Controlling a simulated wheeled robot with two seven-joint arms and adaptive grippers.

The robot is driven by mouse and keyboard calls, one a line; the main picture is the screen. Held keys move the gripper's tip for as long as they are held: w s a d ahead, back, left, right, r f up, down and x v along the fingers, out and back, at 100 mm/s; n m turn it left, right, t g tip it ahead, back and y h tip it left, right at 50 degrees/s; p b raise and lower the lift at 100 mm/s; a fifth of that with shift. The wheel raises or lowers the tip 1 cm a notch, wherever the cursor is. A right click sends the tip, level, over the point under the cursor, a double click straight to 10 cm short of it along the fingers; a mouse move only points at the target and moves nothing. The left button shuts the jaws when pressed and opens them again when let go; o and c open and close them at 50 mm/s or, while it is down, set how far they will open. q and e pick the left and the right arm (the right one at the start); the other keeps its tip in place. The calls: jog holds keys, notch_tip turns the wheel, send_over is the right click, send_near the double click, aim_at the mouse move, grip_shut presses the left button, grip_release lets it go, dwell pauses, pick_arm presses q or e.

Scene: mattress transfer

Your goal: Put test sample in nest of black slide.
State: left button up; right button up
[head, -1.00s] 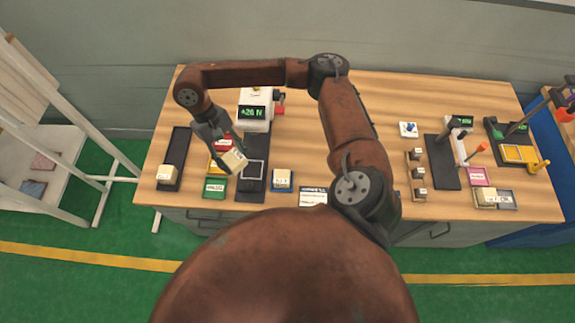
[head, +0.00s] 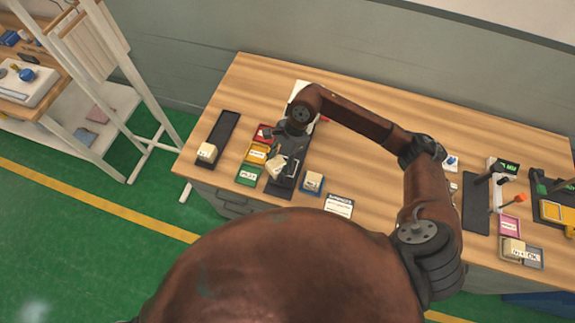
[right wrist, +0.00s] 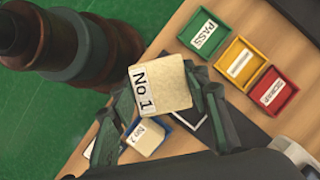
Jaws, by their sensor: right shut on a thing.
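My right gripper (head: 284,153) is shut on a cream foam block labelled "No 1" (right wrist: 160,88), the test sample. In the head view the block (head: 276,166) hangs over the left side of the black slide (head: 283,184), beside the small trays. In the right wrist view it sits between my two fingers, label toward the camera. The slide's nest, a pale-outlined square (head: 294,168), shows just right of the block. Block and gripper hide part of the slide, so the height above it cannot be told. My left gripper is out of view.
Green PASS (head: 248,175), yellow (head: 257,152) and red (head: 264,133) trays stand left of the slide. A "No 2" block (right wrist: 147,137) sits in a blue tray right of it. A long black tray (head: 222,130) with another block (head: 207,152) lies further left.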

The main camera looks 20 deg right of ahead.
jog(key=w+a+r+m+t+p, duration=0.2)
jog(key=a+m+t, duration=0.2)
jog(key=a+m, duration=0.5)
jog(key=shift+m+h, duration=0.4)
jog(key=shift+m, duration=0.3)
jog(key=w+d+f, duration=0.1)
jog(key=d+f, duration=0.1)
jog(key=d, duration=0.2)
jog(key=w+d+f+p, duration=0.1)
jog(key=d+f, duration=0.2)
jog(key=d, duration=0.1)
jog(key=w+d+f+p, duration=0.1)
jog(key=d+f, duration=0.2)
jog(key=d, duration=0.1)
jog(key=shift+w+d+f, duration=0.1)
jog(key=shift+d+f, duration=0.1)
jog(key=shift+d, duration=0.05)
jog(key=shift+w+d+f, duration=0.2)
jog(key=shift+d+f, duration=0.35)
jog(key=shift+f, duration=0.15)
jog(key=f, duration=0.3)
jog(key=shift+w+d+f+p, duration=0.1)
jog(key=shift+d+f+p, duration=0.1)
jog(key=shift+f+p, duration=0.1)
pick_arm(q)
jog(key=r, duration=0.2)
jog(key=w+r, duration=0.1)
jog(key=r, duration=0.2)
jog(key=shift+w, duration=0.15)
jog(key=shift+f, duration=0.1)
